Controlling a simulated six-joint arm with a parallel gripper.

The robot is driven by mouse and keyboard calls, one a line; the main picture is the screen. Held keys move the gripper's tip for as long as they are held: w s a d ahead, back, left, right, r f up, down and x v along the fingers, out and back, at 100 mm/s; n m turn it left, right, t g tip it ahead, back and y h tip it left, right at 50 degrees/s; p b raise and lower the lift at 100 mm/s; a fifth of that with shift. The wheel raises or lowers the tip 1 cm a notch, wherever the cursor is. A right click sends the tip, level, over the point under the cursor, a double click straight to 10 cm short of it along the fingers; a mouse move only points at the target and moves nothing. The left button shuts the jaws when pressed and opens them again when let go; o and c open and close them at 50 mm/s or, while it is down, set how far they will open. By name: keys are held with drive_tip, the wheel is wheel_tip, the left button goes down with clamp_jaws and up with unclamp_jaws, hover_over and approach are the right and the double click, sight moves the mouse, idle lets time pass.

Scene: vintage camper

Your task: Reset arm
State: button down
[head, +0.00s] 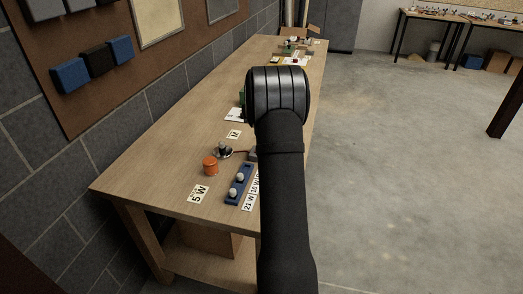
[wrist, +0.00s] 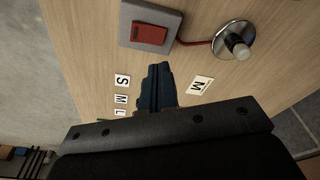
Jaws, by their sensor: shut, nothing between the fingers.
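My gripper (wrist: 156,70) shows in the wrist view as dark blue fingers shut together, with nothing between them. It is over the wooden workbench, near a grey box with a red rocker switch (wrist: 150,33). In the head view my arm blocks the view of the gripper and part of the bench. The arm reaches forward over the right part of the workbench (head: 150,170).
A round metal lamp base with a bulb (wrist: 236,44) is wired to the switch box; the lamp base (head: 222,152) also shows in the head view. Near it are an orange cylinder (head: 210,166) and a blue holder with white bulbs (head: 231,198). Open floor (head: 400,170) lies right.

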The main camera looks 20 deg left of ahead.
idle(0.4)
wheel_tip(320, 180, down, 7)
drive_tip(key=shift+r, duration=0.15)
drive_tip(key=shift+r, duration=0.1)
idle(0.4)
